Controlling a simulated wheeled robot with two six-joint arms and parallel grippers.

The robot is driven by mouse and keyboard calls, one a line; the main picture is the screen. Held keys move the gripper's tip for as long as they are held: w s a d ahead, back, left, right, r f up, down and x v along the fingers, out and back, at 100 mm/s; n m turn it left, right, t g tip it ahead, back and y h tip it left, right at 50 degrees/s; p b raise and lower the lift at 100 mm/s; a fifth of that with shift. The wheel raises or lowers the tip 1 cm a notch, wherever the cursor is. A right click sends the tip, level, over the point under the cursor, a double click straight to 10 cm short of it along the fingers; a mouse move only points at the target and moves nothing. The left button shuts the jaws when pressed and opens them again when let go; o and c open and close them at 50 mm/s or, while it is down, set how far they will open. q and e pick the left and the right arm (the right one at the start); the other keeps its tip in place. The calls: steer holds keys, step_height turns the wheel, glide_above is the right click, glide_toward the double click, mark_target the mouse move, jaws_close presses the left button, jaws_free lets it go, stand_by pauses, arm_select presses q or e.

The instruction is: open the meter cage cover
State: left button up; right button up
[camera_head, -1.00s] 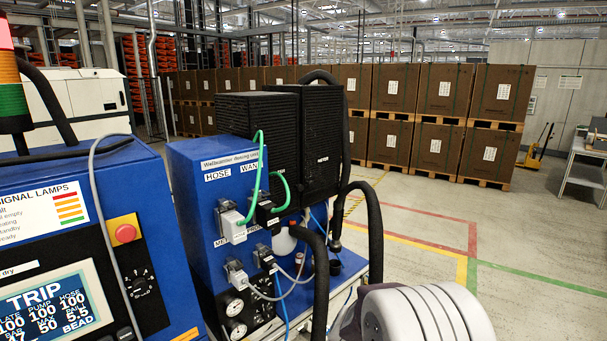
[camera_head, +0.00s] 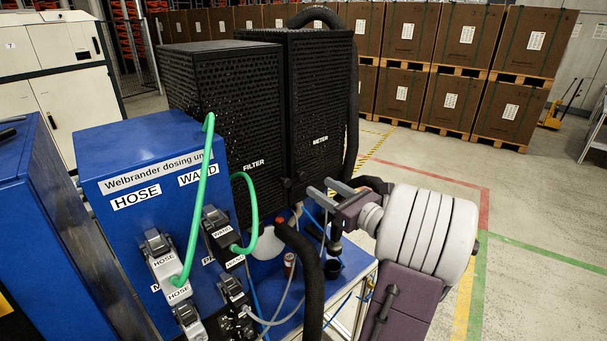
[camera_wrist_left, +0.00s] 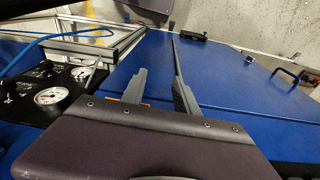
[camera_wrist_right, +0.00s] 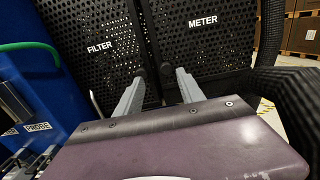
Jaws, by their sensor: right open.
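The meter cage cover (camera_head: 316,105) is a black perforated panel marked METER, upright at the middle of the head view and closed. It stands beside the similar FILTER cage (camera_head: 228,110). My right gripper (camera_head: 321,190) is open and empty just in front of the lower METER panel. In the right wrist view its fingers (camera_wrist_right: 160,78) point at the seam between the FILTER and METER (camera_wrist_right: 212,40) panels, with small dark knobs near the fingertips. Contact cannot be told. My left gripper (camera_wrist_left: 160,74) is open and empty over a blue surface; it is not visible in the head view.
The blue dosing unit (camera_head: 150,215) with green and grey hoses and connectors stands left of the cages. A thick black hose (camera_head: 305,270) rises in front, and another runs behind the METER cage. Open floor lies right, before stacked boxes (camera_head: 450,95).

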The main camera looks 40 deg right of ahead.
mark_target(304, 175)
steer(key=w, duration=0.2)
steer(key=w+p, duration=0.1)
steer(key=w, duration=0.2)
steer(key=w+d+f, duration=0.1)
steer(key=w, duration=0.2)
steer(key=shift+w+a+r+p, duration=0.1)
steer(key=shift+w+a+p, duration=0.05)
steer(key=shift+a+p, duration=0.15)
steer(key=shift+a+r, duration=0.15)
arm_select(q)
steer(key=shift+w+d+r, duration=0.2)
steer(key=shift+r, duration=0.3)
steer(key=shift+w+d+r, duration=0.2)
steer(key=shift+r, duration=0.25)
arm_select(e)
steer(key=shift+d, duration=0.2)
steer(key=c, duration=0.4)
steer(key=shift+f, duration=0.2)
steer(key=c, duration=0.5)
steer(key=shift+r, duration=0.1)
jaws_close()
arm_select(q)
steer(key=shift+w, duration=0.1)
arm_select(e)
steer(key=shift+r, duration=0.1)
